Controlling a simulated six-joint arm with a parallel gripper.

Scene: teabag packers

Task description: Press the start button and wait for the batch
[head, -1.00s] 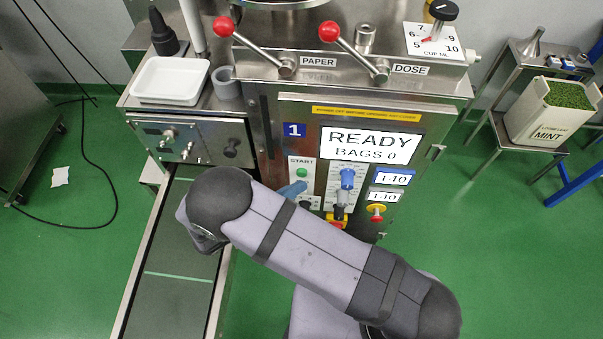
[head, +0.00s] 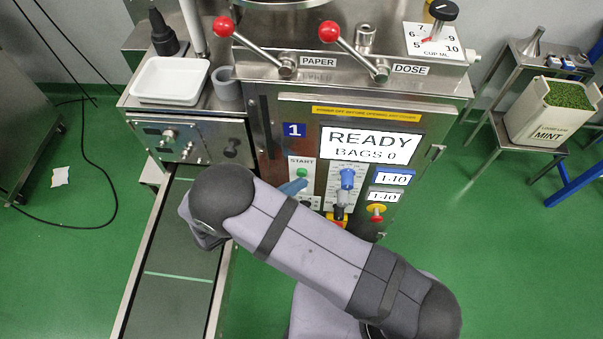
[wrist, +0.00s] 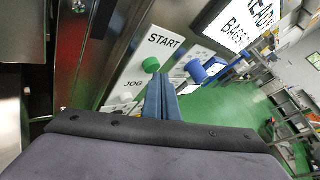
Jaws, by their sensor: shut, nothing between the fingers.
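The green start button (head: 301,173) sits under the START label on the front panel of machine 1. It also shows in the wrist view (wrist: 151,64), just up and left of my gripper's fingertips. My gripper (head: 293,187) is shut and empty, its blue fingers close below and left of the button in the head view. In the wrist view the fingers (wrist: 160,80) are together, and I cannot tell that they touch the button. The display (head: 371,146) reads READY, BAGS 0.
Red-knobbed PAPER (head: 223,27) and DOSE (head: 329,31) levers stand above. A conveyor (head: 172,290) runs out at lower left.

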